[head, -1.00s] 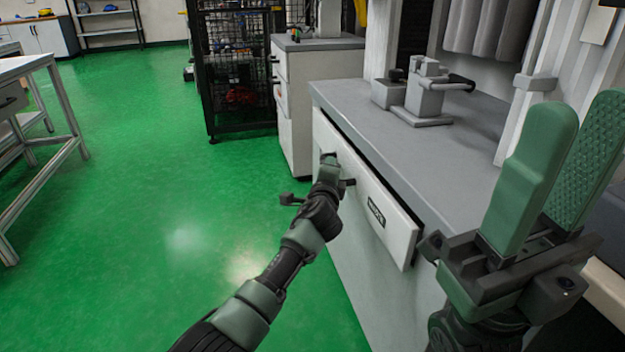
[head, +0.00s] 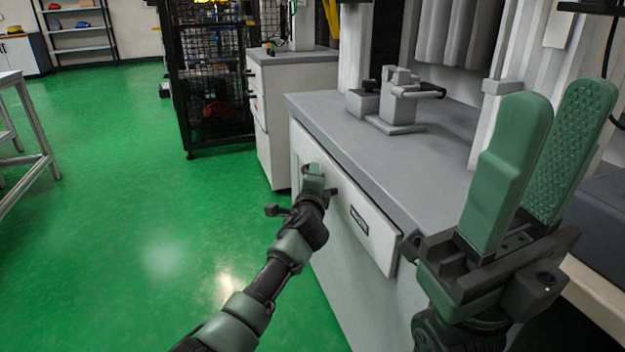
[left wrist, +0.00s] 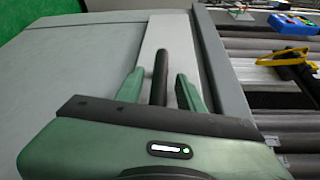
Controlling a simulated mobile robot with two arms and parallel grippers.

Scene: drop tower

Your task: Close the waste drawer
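The waste drawer (head: 378,238) is the white front with a dark label under the grey counter in the head view. It looks almost flush with the cabinet, with no clear dark gap along its top; I cannot tell whether it is fully shut. My left gripper (head: 314,172) is at the far end of the drawer front. In the left wrist view, the dark bar handle (left wrist: 161,72) lies between the fingers of my left gripper (left wrist: 157,88), with space on both sides. My right gripper (head: 556,108) is raised at the right, its fingers apart and empty.
The grey counter (head: 440,160) carries a small grey fixture (head: 398,108). A white cabinet (head: 275,150) and a black mesh cage (head: 205,85) stand beyond. A table (head: 35,140) is at the left. The green floor (head: 120,190) between is clear.

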